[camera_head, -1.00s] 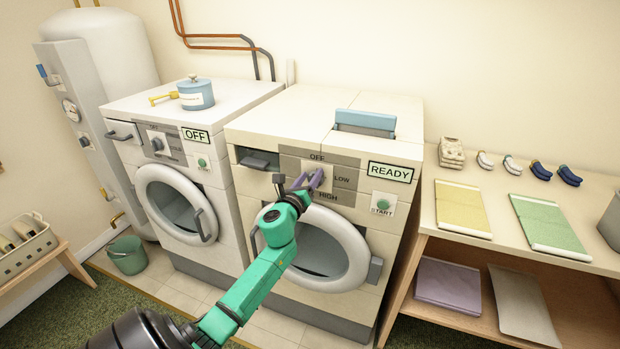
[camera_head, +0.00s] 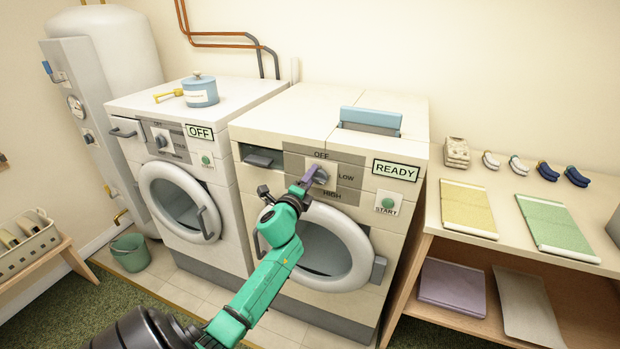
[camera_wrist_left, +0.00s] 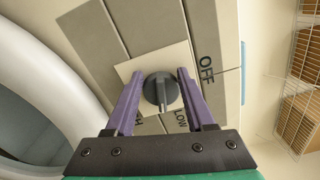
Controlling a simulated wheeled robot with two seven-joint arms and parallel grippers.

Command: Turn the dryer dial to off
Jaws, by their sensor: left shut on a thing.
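The dryer is the right-hand machine (camera_head: 345,270), with a grey panel marked OFF, LOW and HIGH and a READY sign (camera_head: 396,170). Its dark dial (camera_wrist_left: 159,88) sits on a pale square plate in the left wrist view; its pointer faces down there, toward the LOW and HIGH side, away from OFF. My left gripper (camera_head: 311,177) is at the panel, its purple fingers on either side of the dial and shut on it. The fingers hide part of the dial in the head view. My right gripper is not in view.
A similar machine (camera_head: 182,150) with an OFF sign stands left, a blue pot (camera_head: 200,92) on top. The dryer's green START button (camera_head: 388,203) is right of the dial, its round door (camera_head: 335,250) below. A shelf table (camera_head: 515,205) with folded cloths stands right.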

